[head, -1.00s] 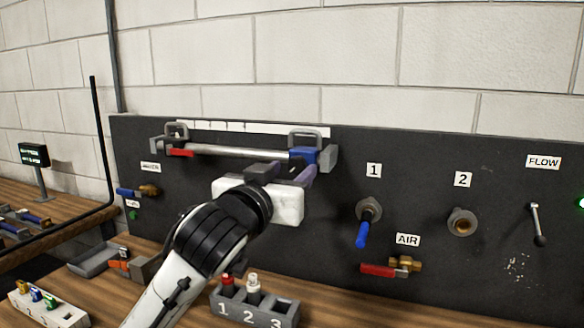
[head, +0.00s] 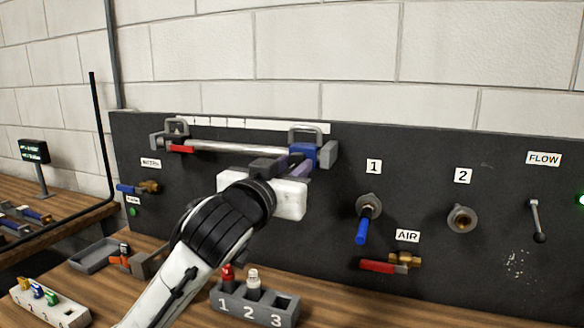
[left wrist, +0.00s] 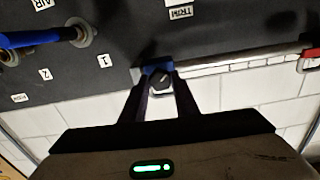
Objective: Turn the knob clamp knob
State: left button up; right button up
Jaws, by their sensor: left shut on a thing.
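A blue clamp block (head: 326,152) sits at the right end of a silver rail (head: 240,151) mounted on the dark panel. In the left wrist view the blue clamp (left wrist: 150,68) shows behind my fingertips. Its knob (left wrist: 157,80), dark with a light mark, lies between them. My left gripper (head: 300,165) is at the clamp, and its fingers also show in the left wrist view (left wrist: 160,84), shut on the knob from both sides. In the head view the fingers and wrist hide the knob. My right gripper is not in view.
A blue-handled valve (head: 363,222) at label 1 and a red-handled air valve (head: 385,265) are on the panel to the right. A numbered grey holder (head: 255,304) stands on the bench below my arm. A red piece (head: 182,149) marks the rail's left end.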

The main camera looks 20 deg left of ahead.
pick_arm(q)
jog(key=m, duration=0.3)
jog(key=shift+m, duration=0.3)
jog(key=m, duration=0.3)
jog(key=shift+a+m, duration=0.1)
jog(key=shift+m, duration=0.3)
jog(key=m, duration=0.6)
jog(key=shift+r, duration=0.1)
jog(key=m, duration=0.6)
jog(key=shift+m, duration=0.3)
jog(key=m, duration=0.6)
jog(key=shift+m, duration=0.3)
jog(key=o, duration=1.1)
jog(key=shift+c, duration=0.2)
